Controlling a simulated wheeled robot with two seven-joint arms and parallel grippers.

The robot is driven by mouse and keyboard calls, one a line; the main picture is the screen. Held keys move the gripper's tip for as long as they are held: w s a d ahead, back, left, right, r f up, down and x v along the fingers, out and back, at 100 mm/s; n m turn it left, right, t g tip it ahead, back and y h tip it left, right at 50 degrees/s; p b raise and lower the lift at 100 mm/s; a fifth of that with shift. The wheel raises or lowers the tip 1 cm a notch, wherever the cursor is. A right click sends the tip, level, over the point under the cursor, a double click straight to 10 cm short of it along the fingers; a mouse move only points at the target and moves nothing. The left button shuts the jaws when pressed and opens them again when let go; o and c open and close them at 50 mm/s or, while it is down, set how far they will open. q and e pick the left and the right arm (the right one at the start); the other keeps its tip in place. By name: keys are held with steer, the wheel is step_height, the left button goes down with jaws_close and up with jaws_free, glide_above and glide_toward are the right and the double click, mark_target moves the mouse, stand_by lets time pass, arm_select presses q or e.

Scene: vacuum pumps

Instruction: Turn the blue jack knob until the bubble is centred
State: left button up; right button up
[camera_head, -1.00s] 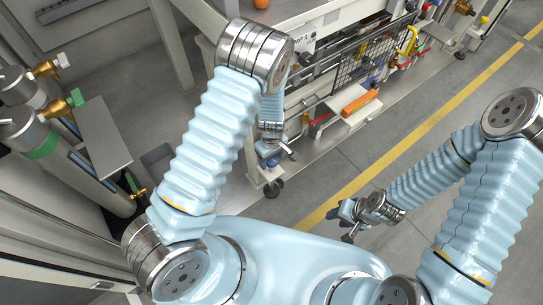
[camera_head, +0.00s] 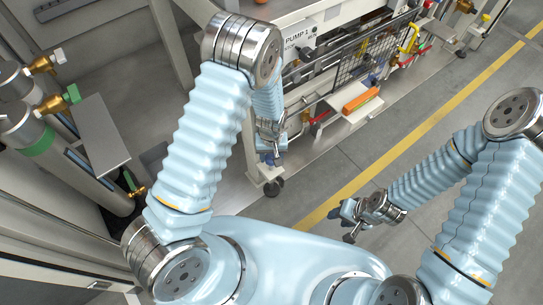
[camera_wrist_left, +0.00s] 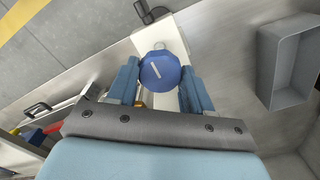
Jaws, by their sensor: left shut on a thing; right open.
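The blue jack knob (camera_wrist_left: 159,71) is a round blue disc with a white line on its face, in the left wrist view. My left gripper (camera_head: 270,152) is down at the near end of the pump frame. Its two blue fingers (camera_wrist_left: 160,90) stand on either side of the knob and are shut on it. In the head view the knob cannot be told apart from the gripper. My right gripper (camera_head: 348,220) is open and empty over the floor, away from the frame. I cannot make out the bubble in either view.
The pump frame (camera_head: 330,60) carries a black mesh guard and a white tray (camera_head: 338,106) with an orange item (camera_head: 361,100). A caster (camera_head: 273,187) stands below my left gripper. A grey bin (camera_wrist_left: 268,62) lies to the right in the wrist view. Floor around my right gripper is clear.

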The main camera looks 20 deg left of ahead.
arm_select(q)
steer(key=o, duration=1.2)
steer(key=shift+r+p, duration=0.75)
steer(key=shift+r, duration=0.25)
step_height(320, 180, up, 6)
steer(key=p, duration=0.4)
steer(key=shift+c, duration=0.2)
